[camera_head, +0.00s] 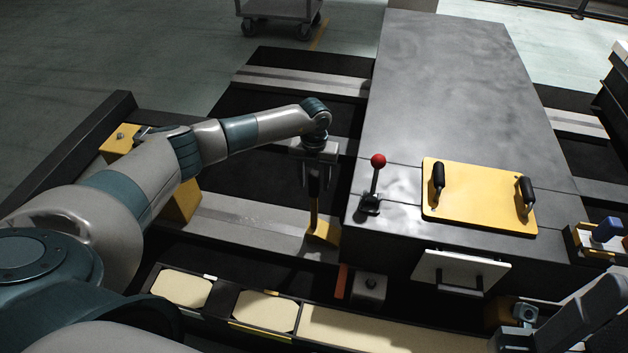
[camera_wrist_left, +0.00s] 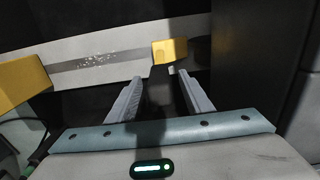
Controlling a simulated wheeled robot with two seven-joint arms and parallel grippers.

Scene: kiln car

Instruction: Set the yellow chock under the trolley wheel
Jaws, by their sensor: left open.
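The yellow chock (camera_head: 325,232) rests on a grey cross beam, left of the big dark slab. In the left wrist view the chock's yellow block (camera_wrist_left: 170,51) lies just beyond my open fingers (camera_wrist_left: 154,88). The dark part shows between the fingers, and no grip on it is visible. A grey trolley (camera_head: 280,8) stands on the floor at the back, with a dark wheel (camera_head: 304,30) showing. Which wheel the task means I cannot tell.
A yellow plate with two black handles (camera_head: 475,200) and a red-knobbed lever (camera_head: 376,175) are on the dark slab (camera_head: 445,70), close right of my gripper. A tray with pale slabs (camera_head: 182,289) runs along the front. Another yellow block (camera_wrist_left: 20,82) is at left in the wrist view.

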